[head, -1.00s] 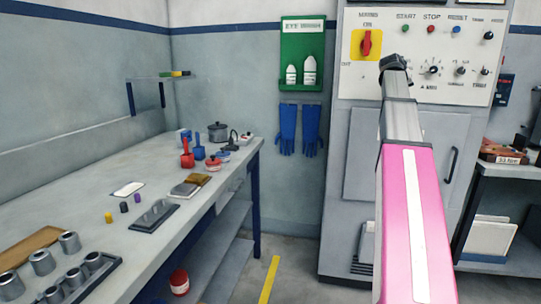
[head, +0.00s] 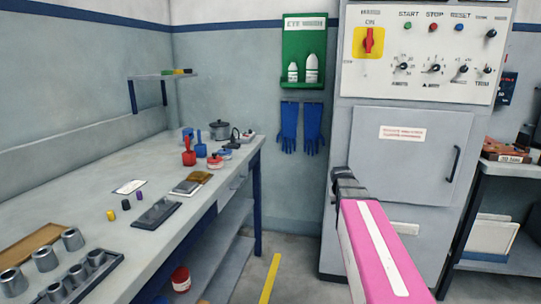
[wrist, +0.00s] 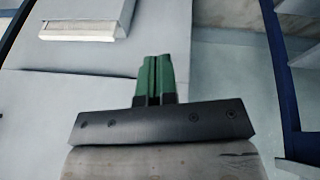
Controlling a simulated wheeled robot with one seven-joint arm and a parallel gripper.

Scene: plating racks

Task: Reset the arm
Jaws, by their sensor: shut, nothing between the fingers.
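My gripper (wrist: 154,78) shows in the wrist view with its two green fingers together, shut and empty. In the head view my pink arm reaches in from the bottom right, in front of the grey control cabinet (head: 369,150). The arm ends in a dark joint just left of the cabinet door; my gripper itself is hidden there. In the wrist view the fingers point at pale grey panels, touching nothing that I can make out.
Blue gloves (head: 301,128) hang beside the cabinet. A side shelf (head: 511,172) stands at right. Floor shows by the yellow line (head: 270,277).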

